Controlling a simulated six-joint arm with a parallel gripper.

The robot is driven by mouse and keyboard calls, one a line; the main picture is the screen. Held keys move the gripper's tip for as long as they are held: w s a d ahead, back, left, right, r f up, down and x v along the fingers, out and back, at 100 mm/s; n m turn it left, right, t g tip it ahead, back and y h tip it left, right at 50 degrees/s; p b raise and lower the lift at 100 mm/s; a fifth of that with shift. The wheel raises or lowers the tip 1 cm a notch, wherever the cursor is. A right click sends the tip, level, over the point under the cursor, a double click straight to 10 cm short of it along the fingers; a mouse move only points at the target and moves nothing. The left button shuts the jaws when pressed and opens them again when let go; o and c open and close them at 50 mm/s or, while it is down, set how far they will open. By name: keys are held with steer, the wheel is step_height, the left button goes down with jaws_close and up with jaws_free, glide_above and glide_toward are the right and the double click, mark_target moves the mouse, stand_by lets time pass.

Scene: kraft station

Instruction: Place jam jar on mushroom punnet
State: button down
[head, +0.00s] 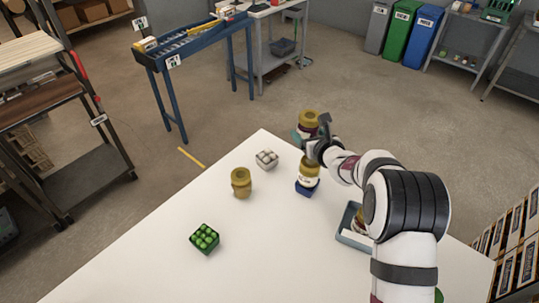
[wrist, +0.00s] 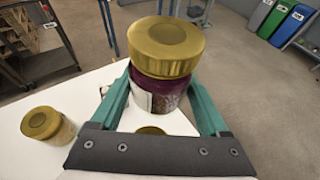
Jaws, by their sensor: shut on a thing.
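My gripper (head: 312,136) is shut on the jam jar (head: 308,118), a jar with a gold lid and dark purple contents. In the wrist view the jam jar (wrist: 166,50) stands between the teal fingers (wrist: 162,98), lid toward the camera. It is held up near the table's far corner. The mushroom punnet (head: 267,159), a small grey-white tray of pale mushrooms, sits on the table to the left of my gripper and apart from it.
A green punnet (head: 205,239) is nearer the front. A grey-blue tray (head: 348,237) holds a jar at right. The white table (head: 150,258) is otherwise mostly clear.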

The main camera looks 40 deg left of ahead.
glide_above(267, 155)
step_height(267, 155, down, 7)
steer(key=shift+d+r, duration=0.15)
step_height(267, 155, down, 4)
steer(key=shift+f, duration=0.1)
